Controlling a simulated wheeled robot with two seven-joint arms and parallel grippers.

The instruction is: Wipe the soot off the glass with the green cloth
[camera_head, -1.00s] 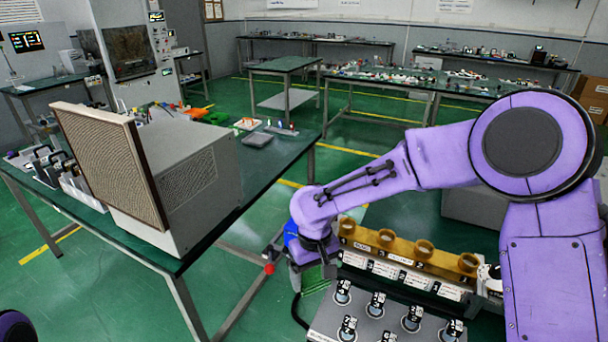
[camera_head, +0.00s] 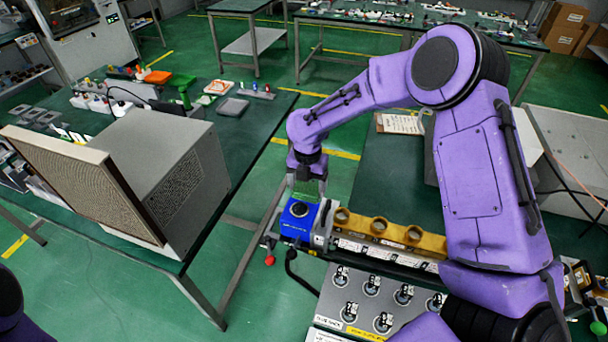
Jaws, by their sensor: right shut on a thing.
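My right gripper (camera_head: 306,182) points down at the left end of the amber rail, just above a blue block (camera_head: 297,220). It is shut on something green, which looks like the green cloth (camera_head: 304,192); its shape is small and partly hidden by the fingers. The blue block has a dark round face (camera_head: 299,209) on top, which may be the sooty glass; soot cannot be made out at this size. The green piece is at or just above the block's far edge; I cannot tell whether it touches. My left gripper is out of view.
A large grey box with a mesh front (camera_head: 90,190) stands on the left table. Green floor lies between the tables.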

